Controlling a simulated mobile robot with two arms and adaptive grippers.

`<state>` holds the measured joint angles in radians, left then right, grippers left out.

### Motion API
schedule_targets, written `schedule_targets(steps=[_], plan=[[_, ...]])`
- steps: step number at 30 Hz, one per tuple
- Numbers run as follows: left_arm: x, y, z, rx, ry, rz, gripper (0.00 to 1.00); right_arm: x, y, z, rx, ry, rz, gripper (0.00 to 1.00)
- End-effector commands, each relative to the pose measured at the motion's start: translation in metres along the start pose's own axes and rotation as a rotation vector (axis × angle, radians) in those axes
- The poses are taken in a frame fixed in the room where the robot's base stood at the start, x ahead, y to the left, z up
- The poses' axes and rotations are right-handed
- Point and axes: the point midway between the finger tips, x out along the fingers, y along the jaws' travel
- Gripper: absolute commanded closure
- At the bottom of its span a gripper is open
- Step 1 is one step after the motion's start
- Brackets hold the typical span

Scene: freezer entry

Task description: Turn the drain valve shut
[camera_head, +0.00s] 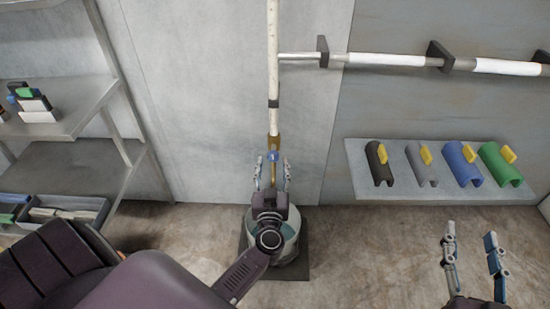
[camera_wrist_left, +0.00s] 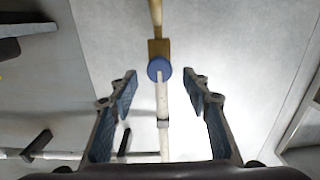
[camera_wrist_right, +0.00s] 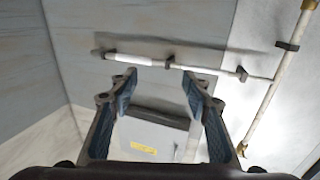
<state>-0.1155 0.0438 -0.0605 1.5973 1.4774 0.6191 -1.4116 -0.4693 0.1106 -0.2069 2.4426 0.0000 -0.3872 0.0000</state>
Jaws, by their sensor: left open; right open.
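The drain valve shows in the head view as a brass body (camera_head: 274,143) at the lower end of a white vertical pipe (camera_head: 273,60). A round blue knob (camera_head: 272,156) sits on it. My left gripper (camera_head: 272,168) is open around or just in front of the knob. In the left wrist view the blue knob (camera_wrist_left: 159,68) lies between the open fingertips (camera_wrist_left: 159,82), with a gap on both sides, and the brass body (camera_wrist_left: 158,47) is behind it. I cannot tell the exact depth. My right gripper (camera_head: 470,236) is open and empty at the lower right.
A wall shelf (camera_head: 440,188) at right holds several half-pipe pieces with yellow tabs. A horizontal pipe (camera_head: 390,60) with black brackets runs above it. Grey shelving (camera_head: 75,115) with small boxes stands at left. A dark square (camera_head: 303,255) is on the floor beneath the left gripper.

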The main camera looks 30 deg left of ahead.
Motion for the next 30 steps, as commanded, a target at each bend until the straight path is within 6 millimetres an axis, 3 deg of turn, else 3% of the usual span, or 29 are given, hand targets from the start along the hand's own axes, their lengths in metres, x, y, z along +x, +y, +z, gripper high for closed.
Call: schedule_targets(steps=[6,13,26,30], plan=[[0.024,0.0,0.002,0.001,0.001,0.001,0.56,0.0,-0.005,-0.037,0.004,0.181,-0.01,0.56],[0.04,0.0,0.001,0.001,0.0,0.001,0.56,-0.006,-0.008,-0.067,0.008,0.316,-0.017,0.56],[0.044,0.0,0.001,0.001,-0.001,0.001,0.56,-0.009,-0.009,-0.077,0.01,0.361,-0.019,0.56],[0.044,0.0,0.001,0.001,-0.001,0.001,0.71,-0.009,-0.009,-0.077,0.01,0.361,-0.019,0.56]])
